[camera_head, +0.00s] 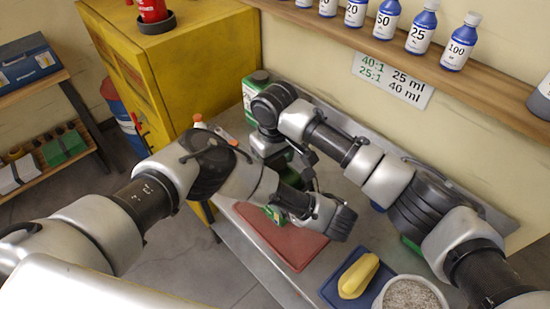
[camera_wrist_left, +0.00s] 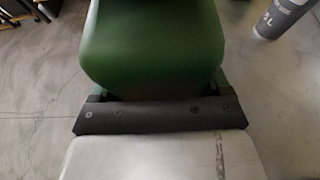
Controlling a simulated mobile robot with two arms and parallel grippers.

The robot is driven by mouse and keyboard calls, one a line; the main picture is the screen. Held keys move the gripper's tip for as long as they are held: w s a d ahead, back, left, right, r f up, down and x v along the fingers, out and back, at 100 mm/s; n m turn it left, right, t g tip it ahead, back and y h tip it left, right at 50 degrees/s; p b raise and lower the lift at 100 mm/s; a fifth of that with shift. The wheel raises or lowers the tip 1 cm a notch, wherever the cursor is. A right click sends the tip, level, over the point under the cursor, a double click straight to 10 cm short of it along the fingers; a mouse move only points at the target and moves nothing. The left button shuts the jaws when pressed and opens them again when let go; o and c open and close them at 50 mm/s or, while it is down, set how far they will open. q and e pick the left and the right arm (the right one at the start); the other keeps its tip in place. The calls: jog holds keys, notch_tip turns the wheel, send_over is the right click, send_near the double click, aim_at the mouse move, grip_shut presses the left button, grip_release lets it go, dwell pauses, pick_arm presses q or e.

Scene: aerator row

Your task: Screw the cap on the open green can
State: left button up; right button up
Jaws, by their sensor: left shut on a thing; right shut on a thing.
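The green can (camera_head: 273,213) shows only in part over the red mat, between my two arms in the head view. In the left wrist view the green can (camera_wrist_left: 152,45) fills the upper middle, close against the dark jaw base. My right gripper (camera_head: 304,167) comes down from above, close over the can, and is shut on the cap. The cap is hidden by the jaws and arms, so I cannot tell whether it touches the can's neck.
A red mat (camera_head: 303,250) lies on the metal bench. A yellow sponge (camera_head: 358,275) on a blue tray and a bowl of grains (camera_head: 410,295) stand at the front. Blue bottles line the shelf (camera_head: 400,52).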

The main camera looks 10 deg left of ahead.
jog(key=o, duration=1)
jog(key=shift+r, duration=2.3)
notch_tip(320, 180, up, 4)
jog(key=shift+f+n, duration=0.25)
jog(key=shift+n, duration=0.65)
jog(key=shift+f, duration=0.1)
jog(key=shift+f, duration=3.95)
